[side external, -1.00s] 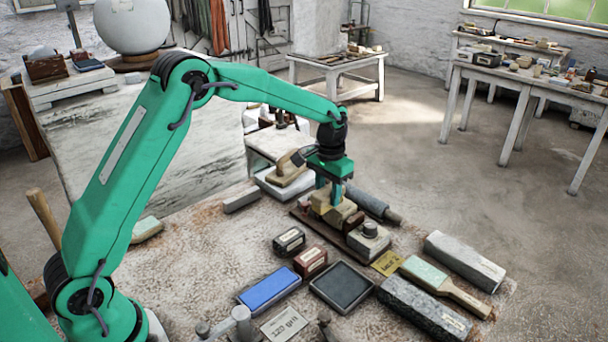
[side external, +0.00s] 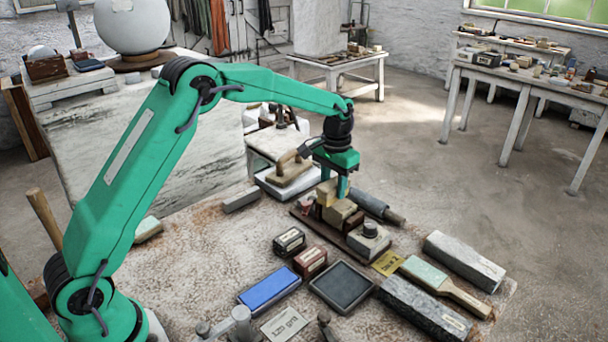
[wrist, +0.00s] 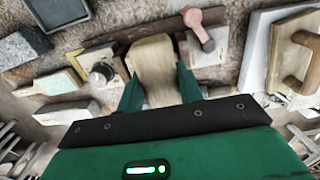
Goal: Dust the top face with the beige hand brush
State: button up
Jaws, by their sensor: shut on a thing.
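My gripper (side external: 338,188) is shut on a beige block-like piece, the hand brush (side external: 327,192), above a dark wooden board. In the wrist view the beige brush (wrist: 154,62) sits between my two green fingers (wrist: 156,88). A second beige block (side external: 341,213) stands just below and beside it in the side view; I cannot tell whether they touch. A pale block with a round knob (side external: 369,240) is on the near end of the board; its knob also shows in the wrist view (wrist: 101,74). I cannot tell which top face is meant.
A pinkish tool (wrist: 204,32) lies close beside the brush. A wooden float (side external: 288,171) on a pale slab is behind left.

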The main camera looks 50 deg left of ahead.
dwell(0.3)
jog(key=shift+d, duration=1.1)
jog(key=shift+f, duration=0.65)
jog(key=shift+w, duration=0.15)
jog(key=shift+w+r, duration=0.1)
jog(key=shift+w, duration=0.35)
jog(key=shift+w, duration=0.55)
